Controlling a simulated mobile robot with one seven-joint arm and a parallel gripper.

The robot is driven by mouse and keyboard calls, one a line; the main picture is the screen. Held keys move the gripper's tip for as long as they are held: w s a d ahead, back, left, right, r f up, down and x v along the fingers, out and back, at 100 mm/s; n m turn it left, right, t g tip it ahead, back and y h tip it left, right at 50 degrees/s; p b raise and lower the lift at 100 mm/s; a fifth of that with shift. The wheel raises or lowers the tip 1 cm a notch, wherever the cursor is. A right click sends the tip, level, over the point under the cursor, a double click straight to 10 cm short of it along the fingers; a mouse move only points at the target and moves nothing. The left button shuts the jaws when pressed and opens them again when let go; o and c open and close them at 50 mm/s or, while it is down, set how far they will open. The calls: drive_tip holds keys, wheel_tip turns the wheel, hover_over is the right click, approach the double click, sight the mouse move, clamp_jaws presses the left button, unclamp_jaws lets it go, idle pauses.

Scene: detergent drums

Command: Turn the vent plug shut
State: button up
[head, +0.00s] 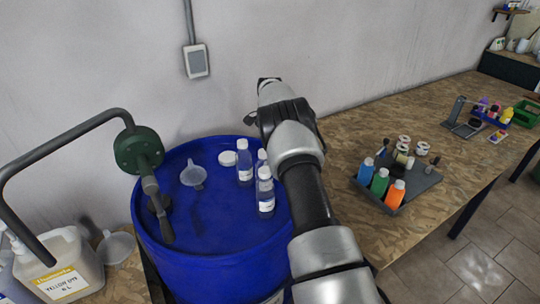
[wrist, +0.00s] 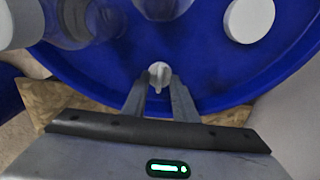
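The blue drum (head: 215,240) stands upright in the head view, and its lid (wrist: 205,70) fills much of the wrist view. A small pale vent plug (wrist: 159,72) sits near the rim of the lid in the wrist view. My gripper (wrist: 159,82) points at it with two dark fingers apart, one on each side of the plug at the tips. I see no clear contact between fingers and plug. In the head view my arm hides the plug and the fingertips.
On the lid stand clear bottles (head: 265,195), a funnel (head: 193,174), a white cap (head: 227,158) and a green-headed hand pump (head: 139,150). A wooden bench (head: 350,125) carries a grey tray (head: 412,190) of coloured bottles. The wall (head: 300,40) is close behind the drum.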

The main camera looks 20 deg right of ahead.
wheel_tip(320, 180, up, 17)
drive_tip(key=p, duration=0.2)
drive_tip(key=shift+r+p, duration=0.2)
drive_tip(key=shift+p, duration=0.1)
drive_tip(key=shift+r, duration=0.1)
drive_tip(key=s+a+r+n+t, duration=0.1)
drive_tip(key=s+a+r+n, duration=0.15)
drive_tip(key=r, duration=0.45)
drive_tip(key=s+a+r+n+t, duration=0.1)
drive_tip(key=s+r, duration=0.3)
drive_tip(key=r, duration=0.3)
drive_tip(key=s+a+r+n+t, duration=0.1)
drive_tip(key=s+a+r+n, duration=0.15)
drive_tip(key=s, duration=0.25)
drive_tip(key=s+a+r+n, duration=0.1)
drive_tip(key=s+r, duration=0.3)
drive_tip(key=s, duration=0.1)
drive_tip(key=s+a+f+n+t, duration=0.1)
drive_tip(key=s+a+f+n, duration=0.1)
drive_tip(key=s, duration=0.6)
drive_tip(key=s+a+f+n, duration=0.2)
drive_tip(key=s+f+n, duration=0.1)
drive_tip(key=s, duration=0.6)
drive_tip(key=s+a+f+n+t, duration=0.1)
drive_tip(key=s+a+f+n, duration=0.2)
drive_tip(key=s, duration=0.6)
drive_tip(key=shift+n+t, duration=0.3)
drive_tip(key=shift+n, duration=0.2)
